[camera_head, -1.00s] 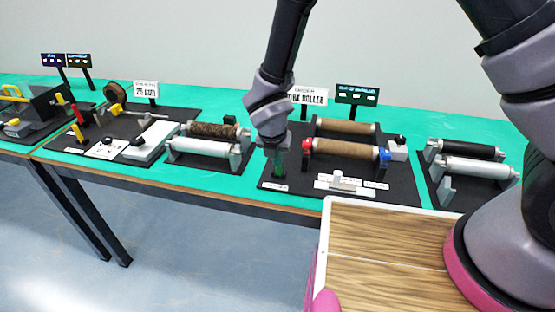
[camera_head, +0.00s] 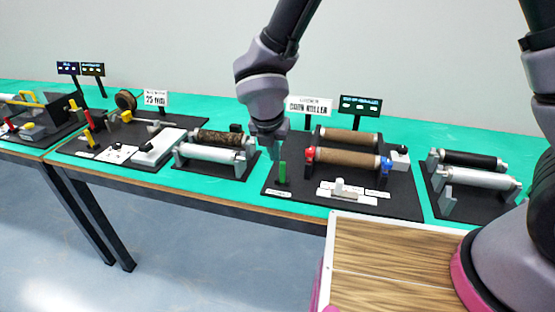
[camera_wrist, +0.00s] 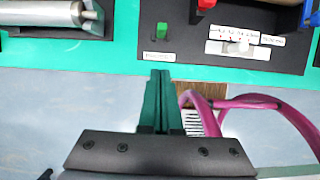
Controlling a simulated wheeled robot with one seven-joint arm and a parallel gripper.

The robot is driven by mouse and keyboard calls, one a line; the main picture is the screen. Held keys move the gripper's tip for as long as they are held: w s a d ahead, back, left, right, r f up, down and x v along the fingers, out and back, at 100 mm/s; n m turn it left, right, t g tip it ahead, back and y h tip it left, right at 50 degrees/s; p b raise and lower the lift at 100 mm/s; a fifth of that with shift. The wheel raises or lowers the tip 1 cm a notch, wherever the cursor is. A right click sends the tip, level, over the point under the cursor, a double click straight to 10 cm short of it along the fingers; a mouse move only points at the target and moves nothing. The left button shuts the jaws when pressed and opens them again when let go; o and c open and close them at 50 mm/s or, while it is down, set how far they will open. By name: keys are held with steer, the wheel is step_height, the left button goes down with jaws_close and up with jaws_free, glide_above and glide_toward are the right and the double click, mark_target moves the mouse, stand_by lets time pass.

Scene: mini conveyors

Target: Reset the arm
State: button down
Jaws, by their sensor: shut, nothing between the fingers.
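My arm reaches in from the top right, and my gripper (camera_head: 268,150) hangs over the roller station's board (camera_head: 400,208), near its left edge. In the wrist view my gripper (camera_wrist: 158,75) shows its two green fingers pressed together with nothing between them. A small upright green peg (camera_head: 282,172) stands on the board just below and right of the fingers. The peg also shows in the wrist view (camera_wrist: 162,29), ahead of the fingertips and apart from them.
Behind the peg, a brown roller (camera_head: 345,158) sits between red and blue end pieces. Grey rollers (camera_head: 208,153) stand left, and a black roller (camera_head: 470,159) stands right. A sign (camera_head: 310,106) rises behind. A wood-topped surface (camera_head: 385,260) lies in front. Pink cables (camera_wrist: 215,105) show near the fingers.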

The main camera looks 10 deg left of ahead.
steer(key=w+d+r+m, duration=0.5)
steer(key=d+r+m, duration=0.4)
steer(key=d+r, duration=0.15)
steer(key=w+d+r+m, duration=0.5)
steer(key=d+r+m, duration=0.4)
steer(key=d, duration=0.3)
steer(key=s+d+r+m+t+y, duration=0.1)
steer(key=s+d+r+m, duration=0.4)
steer(key=d+m, duration=0.3)
steer(key=s+d+r+m+t+y, duration=0.1)
steer(key=s+d+r+m, duration=0.4)
steer(key=m, duration=0.8)
steer(key=d+r+t, duration=0.1)
steer(key=d+r, duration=0.1)
steer(key=d, duration=0.1)
steer(key=shift+s+d+r+m, duration=0.25)
steer(key=shift+d+m, duration=0.15)
